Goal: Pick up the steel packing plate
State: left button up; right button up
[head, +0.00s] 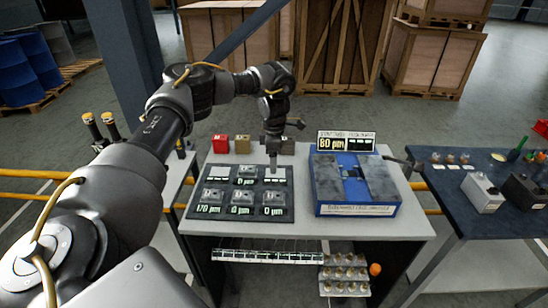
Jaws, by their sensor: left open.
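A small grey block (288,146), which looks like the steel packing plate, sits at the back of the white-topped table, right of a red block (221,144) and a brass-coloured block (242,145). My left gripper (273,160) points down from above, just left of the grey block in the picture and over the back right part of a black tray (203,181). Its jaws are open and small in view; I see nothing held in them. The gripper hides part of the table behind it, and I cannot tell whether it touches anything. My right gripper is not in view.
The black tray holds several grey pieces with readouts. A blue fixture (357,210) with grey slabs and an 80 µm display (346,141) stands to the right. A dark blue table (452,205) with small parts is further right. Wooden crates (432,60) stand behind.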

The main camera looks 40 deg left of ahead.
aim_at(215, 195)
jog(key=u, duration=1.55)
